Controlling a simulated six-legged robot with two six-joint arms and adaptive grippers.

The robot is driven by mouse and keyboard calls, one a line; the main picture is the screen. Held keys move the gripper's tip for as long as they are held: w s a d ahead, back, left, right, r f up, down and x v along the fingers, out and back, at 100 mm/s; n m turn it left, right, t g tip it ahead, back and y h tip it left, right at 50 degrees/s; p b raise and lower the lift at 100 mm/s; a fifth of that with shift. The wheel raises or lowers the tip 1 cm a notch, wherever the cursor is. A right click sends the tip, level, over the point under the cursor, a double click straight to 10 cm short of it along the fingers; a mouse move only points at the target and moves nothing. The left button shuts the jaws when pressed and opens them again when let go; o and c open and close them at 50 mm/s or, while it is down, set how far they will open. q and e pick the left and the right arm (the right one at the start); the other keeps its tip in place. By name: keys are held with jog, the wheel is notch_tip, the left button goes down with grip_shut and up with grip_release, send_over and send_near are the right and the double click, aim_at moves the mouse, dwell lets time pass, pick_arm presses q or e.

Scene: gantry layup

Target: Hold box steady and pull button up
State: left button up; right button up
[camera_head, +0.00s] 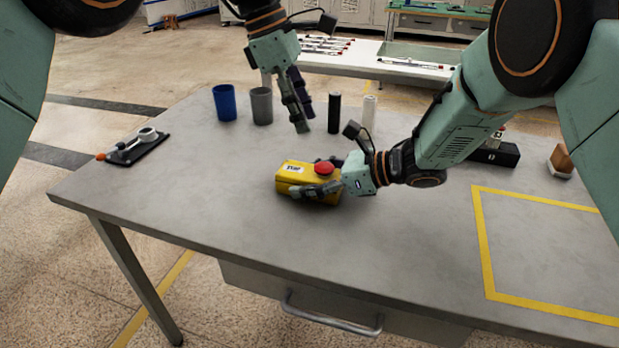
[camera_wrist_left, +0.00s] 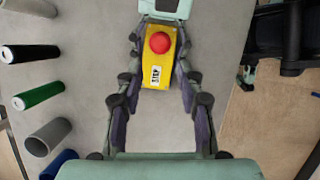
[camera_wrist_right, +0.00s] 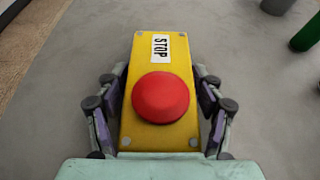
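The yellow stop box (camera_head: 293,172) lies on the table with its red button (camera_head: 324,168) facing up, seen down at its base level. In the right wrist view the box (camera_wrist_right: 150,55) and button (camera_wrist_right: 160,98) fill the middle. My right gripper (camera_head: 314,182) has a finger along each long side of the box, seemingly pressed against it. My left gripper (camera_head: 302,128) is above and behind the box, pointing down, open and empty. In the left wrist view the box (camera_wrist_left: 156,76) and button (camera_wrist_left: 159,42) show beyond its spread fingers, not touched by them.
A blue cup (camera_head: 224,102), grey cup (camera_head: 262,106), black cylinder (camera_head: 334,113) and white cylinder (camera_head: 369,112) stand behind the box. A green cylinder (camera_wrist_left: 39,95) shows in the left wrist view. A black tray (camera_head: 133,148) lies left. The table front (camera_head: 190,205) is clear.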

aim_at(321, 165)
jog(key=c, duration=0.6)
pick_arm(q)
jog(key=shift+o, duration=0.7)
jog(key=shift+r, duration=0.1)
jog(key=shift+o, duration=0.3)
jog(key=shift+s+a+r, duration=0.1)
jog(key=shift+a+r, duration=0.3)
jog(key=shift+r, duration=0.2)
jog(key=shift+a+r, duration=0.35)
jog(key=shift+r, duration=0.2)
jog(key=d+f+n, duration=0.1)
jog(key=f, duration=0.3)
jog(key=d+f+h, duration=0.1)
jog(key=f, duration=0.3)
jog(key=d+f+n+t+h, duration=0.1)
jog(key=d+f, duration=0.1)
jog(key=f, duration=0.2)
jog(key=shift+s+d+n, duration=0.1)
jog(key=shift+s+n, duration=0.2)
jog(key=shift+s, duration=0.05)
pick_arm(e)
jog(key=shift+c, duration=0.2)
